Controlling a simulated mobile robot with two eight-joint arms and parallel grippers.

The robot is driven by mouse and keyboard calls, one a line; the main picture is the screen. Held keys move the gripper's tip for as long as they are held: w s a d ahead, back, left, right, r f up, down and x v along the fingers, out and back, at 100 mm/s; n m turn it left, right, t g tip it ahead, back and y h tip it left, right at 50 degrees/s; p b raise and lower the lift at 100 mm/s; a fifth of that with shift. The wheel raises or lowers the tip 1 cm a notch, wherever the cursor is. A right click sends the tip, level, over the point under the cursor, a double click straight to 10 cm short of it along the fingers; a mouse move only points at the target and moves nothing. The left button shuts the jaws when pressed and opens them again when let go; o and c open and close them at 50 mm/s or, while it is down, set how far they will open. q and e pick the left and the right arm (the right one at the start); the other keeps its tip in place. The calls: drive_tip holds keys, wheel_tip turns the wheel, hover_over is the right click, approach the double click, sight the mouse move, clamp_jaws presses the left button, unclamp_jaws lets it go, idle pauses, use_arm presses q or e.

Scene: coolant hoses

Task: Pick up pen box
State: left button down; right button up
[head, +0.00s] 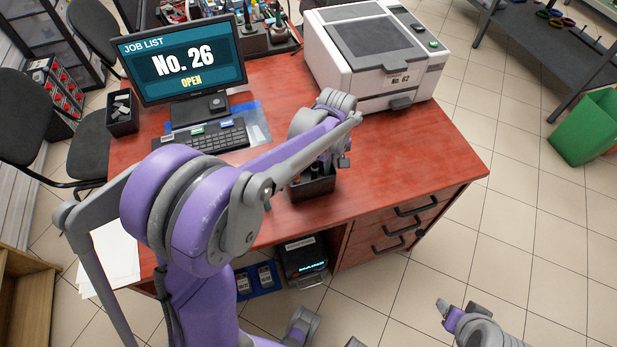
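A small black open-topped box (313,188), which looks like the pen box, stands near the front edge of the red-brown desk (420,160). Dark items show inside it, partly hidden. My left arm reaches across the desk from the left, and my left gripper (338,163) points down at the top of this box. The wrist covers much of the fingers, so I cannot tell whether they are apart or touching the box. Part of my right arm shows at the bottom right, with its end (447,312) over the floor, away from the desk.
A monitor (180,60) reading "No. 26 OPEN", a keyboard (205,137) and another small black box (122,115) are on the left. A white printer (370,50) stands at the back. The desk's right part is clear. A green bin (587,130) stands on the floor.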

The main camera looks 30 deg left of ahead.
use_arm(q)
drive_tip(key=shift+r, duration=0.15)
wheel_tip(320, 180, up, 10)
drive_tip(key=shift+f+p, duration=0.1)
drive_tip(key=shift+p, duration=0.3)
